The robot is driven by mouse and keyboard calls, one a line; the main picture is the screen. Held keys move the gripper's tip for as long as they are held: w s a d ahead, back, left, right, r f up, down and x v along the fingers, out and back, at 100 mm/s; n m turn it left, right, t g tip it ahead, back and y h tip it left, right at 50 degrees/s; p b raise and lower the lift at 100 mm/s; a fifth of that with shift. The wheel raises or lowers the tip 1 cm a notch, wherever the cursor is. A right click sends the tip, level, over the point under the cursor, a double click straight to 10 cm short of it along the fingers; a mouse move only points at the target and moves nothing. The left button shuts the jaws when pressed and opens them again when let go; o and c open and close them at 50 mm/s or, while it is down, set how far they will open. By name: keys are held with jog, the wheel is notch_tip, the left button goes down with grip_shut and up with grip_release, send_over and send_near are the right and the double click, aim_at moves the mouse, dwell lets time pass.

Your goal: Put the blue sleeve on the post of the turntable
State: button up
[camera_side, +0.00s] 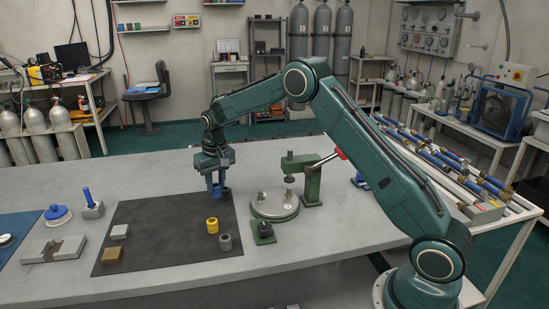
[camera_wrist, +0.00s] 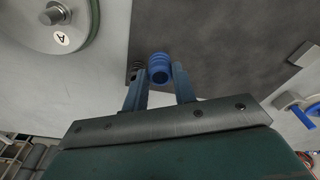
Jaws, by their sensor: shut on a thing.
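My gripper (camera_side: 215,188) is shut on the blue sleeve (camera_wrist: 159,68), a short ribbed ring held between the fingertips in the wrist view. In the side view the sleeve (camera_side: 217,191) is low over the far right part of the dark mat, partly hidden by the fingers; I cannot tell if it touches the mat. The turntable (camera_side: 268,211) is a round grey disc right of my gripper. Small upright metal parts stand on it. In the wrist view the turntable (camera_wrist: 28,32) shows at upper left, with a post (camera_wrist: 54,13) near a white label marked A.
A green press (camera_side: 312,185) with a red-tipped lever overhangs the turntable's right side. A dark knob on a green base (camera_side: 263,232) stands in front. The mat (camera_side: 165,225) carries a yellow sleeve (camera_side: 212,225), a grey sleeve (camera_side: 225,243) and blocks. A dark sleeve (camera_side: 227,191) is close beside my fingers.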

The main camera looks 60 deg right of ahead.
jog(key=s+d+r, duration=0.7)
jog(key=s+r, duration=0.1)
jog(key=s, duration=0.3)
jog(key=shift+s, duration=0.15)
jog(key=shift+d+f, duration=0.1)
jog(key=shift+f, duration=0.2)
send_over(261, 192)
jog(key=shift+f, duration=2.75)
jog(key=shift+f, duration=1.45)
dwell(1.1)
jog(key=o, duration=1.4)
